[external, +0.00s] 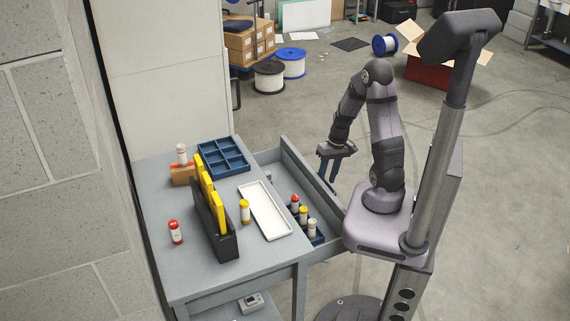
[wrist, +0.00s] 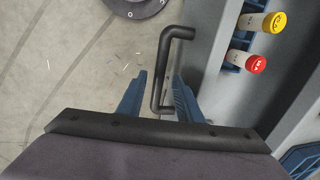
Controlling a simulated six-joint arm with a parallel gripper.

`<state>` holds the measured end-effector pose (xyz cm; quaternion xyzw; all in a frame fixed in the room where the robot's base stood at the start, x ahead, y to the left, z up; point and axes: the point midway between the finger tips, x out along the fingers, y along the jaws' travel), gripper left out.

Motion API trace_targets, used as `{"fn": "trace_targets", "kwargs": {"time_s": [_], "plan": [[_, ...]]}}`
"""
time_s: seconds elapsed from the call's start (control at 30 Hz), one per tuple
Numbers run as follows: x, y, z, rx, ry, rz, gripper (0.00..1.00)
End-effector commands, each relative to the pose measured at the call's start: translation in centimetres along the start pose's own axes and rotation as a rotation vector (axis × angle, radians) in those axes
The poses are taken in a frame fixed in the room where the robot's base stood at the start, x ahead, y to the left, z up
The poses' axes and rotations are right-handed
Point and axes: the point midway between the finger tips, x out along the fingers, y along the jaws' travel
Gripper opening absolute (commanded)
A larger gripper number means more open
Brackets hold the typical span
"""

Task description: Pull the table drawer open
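The grey table drawer (external: 284,151) is pulled well out from the right side of the table. Its interior shows, with several capped bottles inside. Its black bar handle (wrist: 166,62) is on the outer face of the drawer front in the wrist view. My gripper (external: 329,178) points down just outside the drawer front. In the wrist view my gripper's two blue fingers (wrist: 159,80) are apart, one on each side of the handle, with gaps between. The handle is hidden in the external view.
The grey table (external: 185,285) holds a blue compartment tray (external: 222,158), a white tray (external: 264,210), a black holder with yellow items (external: 222,241) and loose bottles. A blue rack (external: 318,238) with bottles sits in the drawer. Floor beyond the drawer is clear.

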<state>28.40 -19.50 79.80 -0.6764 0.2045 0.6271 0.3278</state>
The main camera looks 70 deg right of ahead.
Motion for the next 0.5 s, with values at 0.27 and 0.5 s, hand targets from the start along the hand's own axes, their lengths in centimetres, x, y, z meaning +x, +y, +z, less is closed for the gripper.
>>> {"fn": "trace_targets", "kwargs": {"time_s": [0.27, 0.5], "plan": [[-3.5, 0.0, -0.2, 0.0, 0.006, 0.001, 0.33], [-6.2, 0.0, -0.1, 0.0, 0.004, 0.001, 0.33]]}}
